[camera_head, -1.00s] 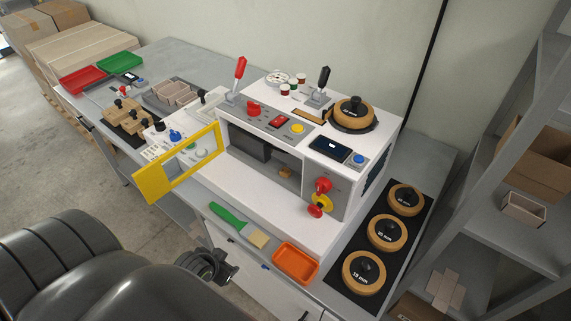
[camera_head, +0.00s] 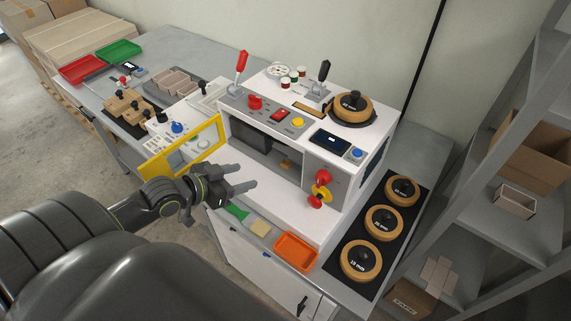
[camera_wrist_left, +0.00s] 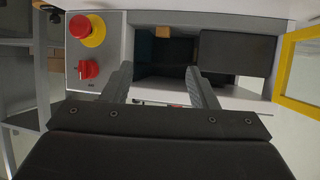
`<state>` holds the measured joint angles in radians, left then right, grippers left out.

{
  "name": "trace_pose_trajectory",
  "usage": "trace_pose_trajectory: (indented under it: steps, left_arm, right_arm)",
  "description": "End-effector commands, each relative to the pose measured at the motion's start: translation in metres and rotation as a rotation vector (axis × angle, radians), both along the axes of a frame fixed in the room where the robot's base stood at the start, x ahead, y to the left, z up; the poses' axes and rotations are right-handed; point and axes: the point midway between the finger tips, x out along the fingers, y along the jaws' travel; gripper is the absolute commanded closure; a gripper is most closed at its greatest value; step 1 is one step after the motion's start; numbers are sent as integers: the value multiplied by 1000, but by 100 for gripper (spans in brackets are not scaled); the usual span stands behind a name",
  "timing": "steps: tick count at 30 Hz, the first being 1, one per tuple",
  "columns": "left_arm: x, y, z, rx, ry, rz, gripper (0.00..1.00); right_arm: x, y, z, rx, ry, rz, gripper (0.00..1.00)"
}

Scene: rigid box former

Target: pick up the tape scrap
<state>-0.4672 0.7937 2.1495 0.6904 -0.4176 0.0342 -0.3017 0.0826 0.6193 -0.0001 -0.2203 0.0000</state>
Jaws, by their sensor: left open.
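A small tan piece (camera_head: 286,163) lies inside the open front bay of the white machine (camera_head: 253,178); it is the likeliest tape scrap, but it is too small to be sure. It also shows in the left wrist view (camera_wrist_left: 162,31), at the top, beyond and roughly between the fingers. My left gripper (camera_head: 254,187) is open and empty, in front of the bay and apart from the piece. In the left wrist view its two fingers (camera_wrist_left: 158,72) point toward the bay. My right gripper is not in view.
The yellow door frame (camera_head: 182,148) stands open left of the bay, close to my left arm. A dark block (camera_head: 250,138) fills the bay's left part. Red and yellow knobs (camera_head: 320,189) stick out at its right. An orange tray (camera_head: 296,252) and a brush (camera_head: 260,228) lie in front.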

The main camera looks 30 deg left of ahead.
Motion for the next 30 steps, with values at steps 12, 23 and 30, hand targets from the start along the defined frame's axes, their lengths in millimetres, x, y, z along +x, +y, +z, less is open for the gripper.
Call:
trace_pose_trajectory:
  steps: [12, 23, 30]
  left_arm:
    - [66, -19, -32, -6, 0, 3, 47]
    - [92, -25, -45, 1, 1, 0, 47]
    - [117, -27, -52, -1, 1, 1, 47]
  right_arm:
    - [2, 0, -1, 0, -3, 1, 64]
    - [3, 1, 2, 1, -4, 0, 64]
    - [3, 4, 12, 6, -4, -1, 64]
